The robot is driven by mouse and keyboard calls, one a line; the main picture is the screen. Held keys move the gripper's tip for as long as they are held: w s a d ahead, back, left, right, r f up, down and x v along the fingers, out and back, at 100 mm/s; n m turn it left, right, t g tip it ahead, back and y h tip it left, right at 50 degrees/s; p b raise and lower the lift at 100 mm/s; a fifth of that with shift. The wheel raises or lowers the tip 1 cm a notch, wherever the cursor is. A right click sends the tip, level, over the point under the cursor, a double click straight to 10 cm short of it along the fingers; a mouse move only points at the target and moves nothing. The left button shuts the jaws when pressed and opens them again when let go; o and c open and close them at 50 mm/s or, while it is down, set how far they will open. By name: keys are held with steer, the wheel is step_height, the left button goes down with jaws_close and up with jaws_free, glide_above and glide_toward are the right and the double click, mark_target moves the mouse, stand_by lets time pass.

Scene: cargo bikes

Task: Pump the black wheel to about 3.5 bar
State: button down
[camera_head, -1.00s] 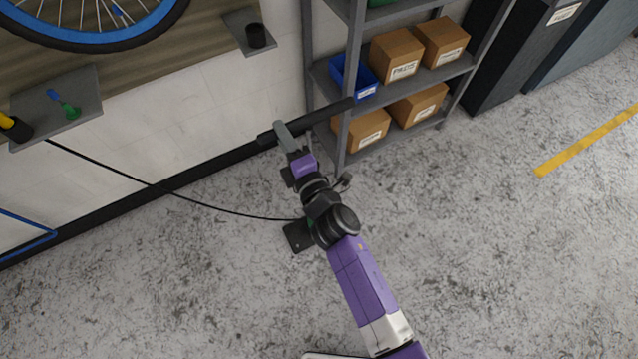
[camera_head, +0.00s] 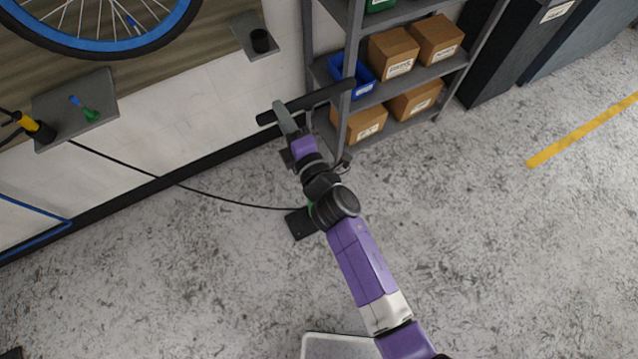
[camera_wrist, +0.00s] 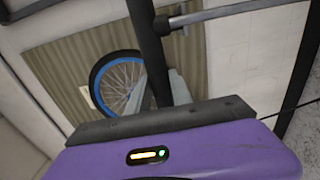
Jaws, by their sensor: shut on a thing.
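My gripper (camera_head: 284,112) is shut on the black T-handle (camera_head: 325,96) of a floor pump, near its left part. The handle also crosses the wrist view (camera_wrist: 148,45), between my grey fingers (camera_wrist: 157,92). The pump's dark foot plate (camera_head: 301,223) is on the floor, and my arm hides most of the pump body. No gauge reading shows. A black hose (camera_head: 215,200) runs left from the pump and passes behind a wall shelf. The black-tyred wheel with a blue rim (camera_head: 95,40) hangs at upper left, cut off; it also shows in the wrist view (camera_wrist: 118,82).
A grey rack (camera_head: 308,60) with cardboard boxes (camera_head: 392,52) and a blue bin (camera_head: 362,82) stands close beside the handle. A wall shelf (camera_head: 100,84) holds a yellow-black item (camera_head: 36,127) and a green-blue one (camera_head: 88,111).

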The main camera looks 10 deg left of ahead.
step_height(320, 180, down, 27)
steer(key=b, duration=2.5)
step_height(320, 180, up, 28)
steer(key=p, duration=2.6)
steer(key=shift+f, duration=0.25)
